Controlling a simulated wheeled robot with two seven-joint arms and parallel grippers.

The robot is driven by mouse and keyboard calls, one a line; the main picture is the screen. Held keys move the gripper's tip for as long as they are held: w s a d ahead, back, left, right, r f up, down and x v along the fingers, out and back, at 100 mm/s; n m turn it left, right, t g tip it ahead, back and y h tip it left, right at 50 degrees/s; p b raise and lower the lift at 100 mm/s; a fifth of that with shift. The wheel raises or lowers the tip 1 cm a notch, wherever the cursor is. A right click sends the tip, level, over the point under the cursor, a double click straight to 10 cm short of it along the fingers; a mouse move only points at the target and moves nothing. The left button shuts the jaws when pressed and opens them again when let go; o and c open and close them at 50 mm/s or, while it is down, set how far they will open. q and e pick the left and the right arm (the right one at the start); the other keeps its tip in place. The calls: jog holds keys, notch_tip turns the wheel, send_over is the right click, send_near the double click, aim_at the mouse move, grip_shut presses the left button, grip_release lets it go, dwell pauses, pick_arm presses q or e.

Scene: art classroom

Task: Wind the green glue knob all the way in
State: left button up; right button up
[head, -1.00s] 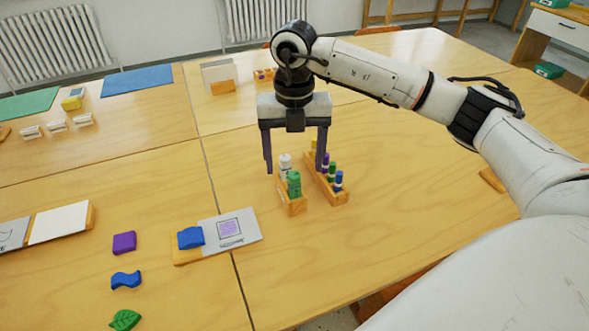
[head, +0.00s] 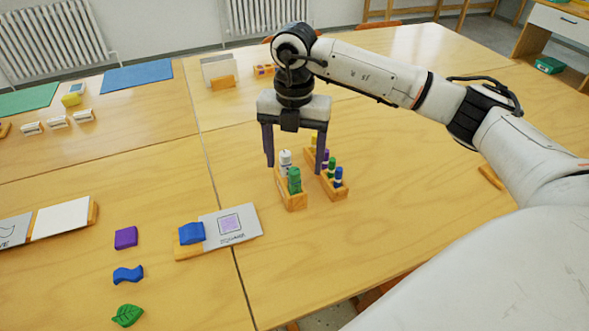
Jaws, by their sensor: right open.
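The green glue stick (head: 294,180) stands upright at the near end of a small wooden rack (head: 293,203) on the table. A white glue stick (head: 285,160) stands behind it in the same rack. My right gripper (head: 295,168) points down over the rack with its two fingers wide apart and nothing held between them. The fingertips are around the white stick's level, one on each side, behind the green stick in the picture. The knob of the green stick is too small to tell apart. My left gripper is not in view.
A second wooden rack (head: 338,191) with blue, green and purple sticks stands close to the right finger. A card holder (head: 244,239) with a blue stamp (head: 191,233) lies to the left. Purple (head: 126,238), blue (head: 128,274) and green leaf (head: 127,315) pieces lie further left.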

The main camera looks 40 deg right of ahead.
jog(key=shift+f+b, duration=0.5)
jog(key=shift+f, duration=0.35)
jog(key=c, duration=1.5)
jog(key=n, duration=0.5)
jog(key=shift+n+b, duration=0.3)
jog(key=n, duration=0.6)
jog(key=o, duration=1.5)
